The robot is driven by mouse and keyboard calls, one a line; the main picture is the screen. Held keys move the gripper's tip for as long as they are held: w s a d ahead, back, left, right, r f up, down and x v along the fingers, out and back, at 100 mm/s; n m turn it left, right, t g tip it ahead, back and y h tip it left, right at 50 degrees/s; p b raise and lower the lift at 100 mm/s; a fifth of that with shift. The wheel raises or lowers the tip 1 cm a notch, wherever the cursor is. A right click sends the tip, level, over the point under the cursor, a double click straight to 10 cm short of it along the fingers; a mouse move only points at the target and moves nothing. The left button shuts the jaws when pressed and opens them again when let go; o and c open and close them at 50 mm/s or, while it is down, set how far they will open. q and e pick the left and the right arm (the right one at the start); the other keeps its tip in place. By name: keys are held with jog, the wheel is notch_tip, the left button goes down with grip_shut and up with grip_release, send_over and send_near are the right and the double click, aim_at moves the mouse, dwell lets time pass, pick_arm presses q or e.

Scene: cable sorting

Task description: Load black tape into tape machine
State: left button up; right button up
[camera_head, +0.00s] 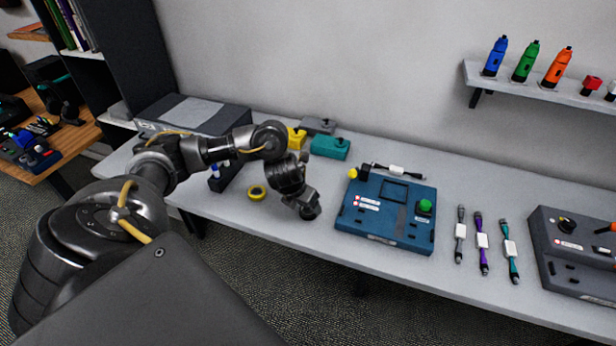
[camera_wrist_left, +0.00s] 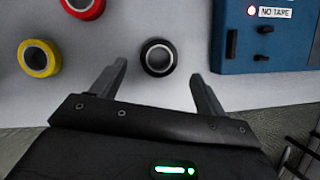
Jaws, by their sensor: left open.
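In the left wrist view a black tape roll (camera_wrist_left: 145,58) lies flat on the grey table, just beyond and between the fingertips of my left gripper (camera_wrist_left: 160,76). The gripper is open and nothing is held in it. In the head view my left gripper (camera_head: 310,210) points down over the table, left of the blue tape machine (camera_head: 390,232), and the black roll cannot be made out there. The machine also shows in the left wrist view (camera_wrist_left: 236,45), with a "NO TAPE" label. My right gripper is not in view.
A yellow tape roll (camera_head: 256,198) and a red one (camera_wrist_left: 97,9) lie left of the black roll. Three cables (camera_head: 482,240) lie right of the machine, before a dark grey device (camera_head: 570,250). Yellow, teal (camera_head: 330,148) and grey blocks stand behind my arm.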

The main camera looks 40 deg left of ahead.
aim_at(309, 213)
pick_arm(q)
jog(key=x, duration=0.5)
jog(key=shift+s, duration=0.2)
jog(key=c, duration=1.1)
jog(key=shift+c, duration=0.2)
jog(key=shift+r, duration=0.1)
jog(key=shift+r, duration=0.5)
jog(key=r, duration=0.2)
jog(key=s+d+r+p, duration=0.1)
jog(key=r, duration=0.1)
jog(key=shift+s, duration=0.1)
jog(key=s+d+r+p, duration=0.7)
jog(key=s+p, duration=0.1)
jog(key=s, duration=0.2)
jog(key=shift+d+r+p, duration=0.25)
jog(key=shift+r+p, duration=0.05)
jog(key=shift+r, duration=0.1)
